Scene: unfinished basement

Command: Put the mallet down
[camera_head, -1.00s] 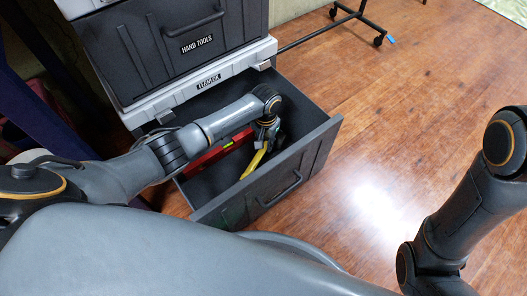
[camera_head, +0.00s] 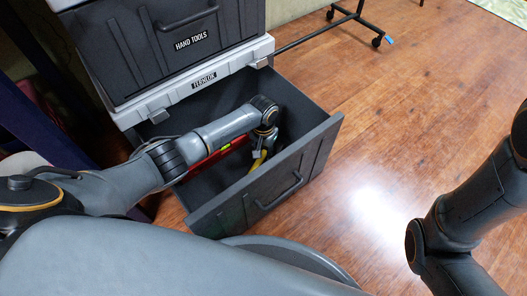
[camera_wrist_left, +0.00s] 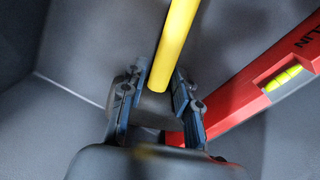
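The mallet shows as a yellow handle (camera_wrist_left: 175,45) in the left wrist view; its head is out of sight there. In the head view a short yellow piece of the mallet (camera_head: 258,162) shows inside the open lower drawer (camera_head: 323,132), partly hidden by my arm. My left gripper (camera_wrist_left: 160,88) is at the handle's near end. Its two fingers stand apart on either side of the handle, with a gap visible, so it looks open. In the head view my left gripper (camera_head: 265,140) reaches down into the drawer. My right gripper is out of view.
A red spirit level (camera_wrist_left: 275,85) lies in the drawer beside the handle; it also shows in the head view (camera_head: 215,157). The closed "HAND TOOLS" drawer (camera_head: 180,50) is above. A wheeled stand (camera_head: 357,15) is at the back. The wooden floor to the right is mostly clear.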

